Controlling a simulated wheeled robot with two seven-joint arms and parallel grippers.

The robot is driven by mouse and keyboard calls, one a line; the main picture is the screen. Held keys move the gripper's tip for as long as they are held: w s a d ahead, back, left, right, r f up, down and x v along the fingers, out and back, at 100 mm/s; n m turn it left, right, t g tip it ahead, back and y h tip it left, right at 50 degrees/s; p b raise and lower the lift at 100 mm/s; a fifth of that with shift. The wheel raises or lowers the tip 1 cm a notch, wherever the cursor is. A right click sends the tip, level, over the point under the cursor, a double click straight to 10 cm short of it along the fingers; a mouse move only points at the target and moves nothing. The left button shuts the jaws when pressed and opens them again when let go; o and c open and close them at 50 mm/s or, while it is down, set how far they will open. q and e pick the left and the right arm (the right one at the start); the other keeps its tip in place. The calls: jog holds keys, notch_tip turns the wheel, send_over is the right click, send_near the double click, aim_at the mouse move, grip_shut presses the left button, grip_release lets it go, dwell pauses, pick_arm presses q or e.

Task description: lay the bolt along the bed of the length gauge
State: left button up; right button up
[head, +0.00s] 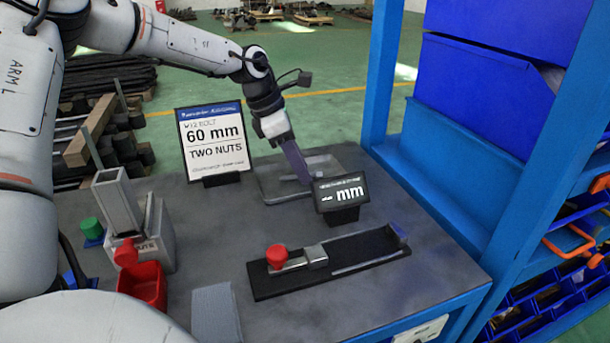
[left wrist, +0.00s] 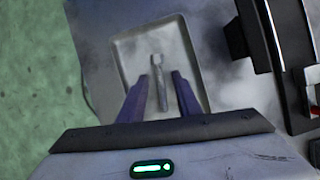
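A metal bolt (left wrist: 157,72) lies in a shallow grey tray (left wrist: 196,62), its head away from me and its shank pointing back between my fingers in the left wrist view. My left gripper (left wrist: 160,92) is open around the shank; I cannot tell whether either finger touches it. In the head view my left gripper (head: 303,178) reaches down over the tray (head: 268,194), and the bolt does not show clearly there. The length gauge (head: 290,288) is a long black bed with a red knob and a metal block at its left part. Its bed holds no bolt. My right gripper is out of view.
A display reading "mm" (head: 341,192) stands between tray and gauge. A sign for a 60 mm bolt with two nuts (head: 212,140) stands behind. A red bin (head: 145,290) and a grey nut dispenser (head: 155,235) are at left. A blue rack (head: 440,170) borders the right.

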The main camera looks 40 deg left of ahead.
pick_arm(q)
jog(key=shift+f, duration=0.15)
dwell(0.3)
jog(key=shift+c, duration=0.4)
grip_shut()
